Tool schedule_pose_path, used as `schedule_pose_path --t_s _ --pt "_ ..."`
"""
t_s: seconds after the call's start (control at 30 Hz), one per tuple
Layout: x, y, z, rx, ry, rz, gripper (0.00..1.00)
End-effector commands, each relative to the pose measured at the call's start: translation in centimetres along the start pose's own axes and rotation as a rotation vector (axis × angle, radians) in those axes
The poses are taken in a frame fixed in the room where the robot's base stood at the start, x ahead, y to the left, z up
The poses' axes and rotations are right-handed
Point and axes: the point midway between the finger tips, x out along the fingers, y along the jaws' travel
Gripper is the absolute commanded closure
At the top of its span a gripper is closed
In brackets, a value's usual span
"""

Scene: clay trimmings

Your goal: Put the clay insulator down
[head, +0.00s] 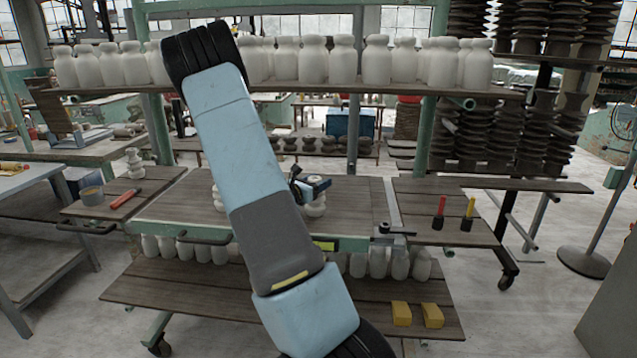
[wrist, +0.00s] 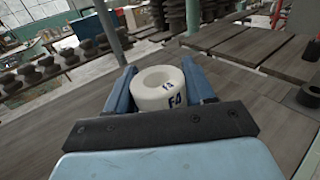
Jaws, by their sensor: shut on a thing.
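The white clay insulator (head: 316,209) is at the wooden bench top (head: 358,203), right of my arm in the head view. My gripper (head: 312,186) is shut on it. In the wrist view the insulator (wrist: 158,94) sits between the two blue fingers, its round hole facing the camera and dark marks on its side. I cannot tell whether its base touches the boards. Another white insulator (head: 217,197) stands on the bench left of my arm, mostly hidden by it.
A stacked white piece (head: 134,162), a tub (head: 91,193) and a red-handled tool (head: 126,199) are on the left side board. Red (head: 440,212) and yellow (head: 469,211) handled tools stand on the right board. White jars line the shelf above (head: 300,88). The bench right of the insulator is clear.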

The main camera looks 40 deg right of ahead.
Motion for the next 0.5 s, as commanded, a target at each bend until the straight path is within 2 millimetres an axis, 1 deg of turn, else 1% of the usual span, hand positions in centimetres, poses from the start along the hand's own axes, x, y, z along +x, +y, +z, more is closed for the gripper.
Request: schedule_pose_path --t_s 0.27,0.3,0.5 --pt "0.05 -0.03 -0.1 0.0 -0.002 -0.001 1.0" --pt "0.03 -0.04 -0.14 0.0 0.0 -0.001 0.44" --pt "0.05 -0.05 -0.13 0.0 -0.001 -0.001 0.25"
